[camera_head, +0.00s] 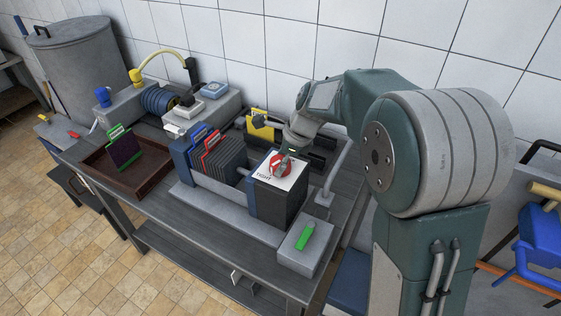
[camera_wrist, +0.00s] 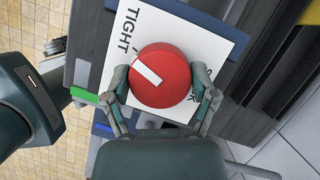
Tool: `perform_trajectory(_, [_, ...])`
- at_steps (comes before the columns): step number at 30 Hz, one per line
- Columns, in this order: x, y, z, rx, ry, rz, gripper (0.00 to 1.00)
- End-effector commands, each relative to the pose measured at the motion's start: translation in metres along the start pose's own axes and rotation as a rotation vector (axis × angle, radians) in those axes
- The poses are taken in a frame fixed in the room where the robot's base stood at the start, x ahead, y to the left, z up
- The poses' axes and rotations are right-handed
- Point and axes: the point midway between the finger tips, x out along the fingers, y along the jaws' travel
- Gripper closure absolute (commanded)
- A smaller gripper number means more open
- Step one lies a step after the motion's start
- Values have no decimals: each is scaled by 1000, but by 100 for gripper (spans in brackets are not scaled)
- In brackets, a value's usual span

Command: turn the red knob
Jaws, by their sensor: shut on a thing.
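The red knob (camera_wrist: 160,77) is round with a white pointer bar across its left part. It sits on a white label plate (camera_wrist: 205,39) with the word TIGHT at the upper left; other lettering on the right is partly hidden. In the head view the red knob (camera_head: 281,166) is on top of a dark box (camera_head: 277,203) on the bench. My gripper (camera_wrist: 161,87) reaches it from above, one finger on each side. It is shut on the knob. In the head view my gripper (camera_head: 287,155) partly covers the knob.
A grey box with a green switch (camera_head: 305,236) stands in front of the dark box. Upright dark plates with red and blue handles (camera_head: 216,150) stand to the left. A brown tray (camera_head: 122,160) is farther left. A yellow part (camera_head: 259,127) is behind, near the tiled wall.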

Motion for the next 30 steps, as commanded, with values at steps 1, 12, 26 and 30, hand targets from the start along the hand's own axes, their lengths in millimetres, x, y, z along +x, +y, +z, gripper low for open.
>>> perform_trajectory(1, [0,-2,1,1,-2,-6,21])
perform_trajectory(12, [0,-1,0,0,-1,-2,0])
perform_trajectory(26, [-56,-2,1,-1,-1,-7,0])
perform_trajectory(30, [-85,-2,1,0,-1,-6,0])
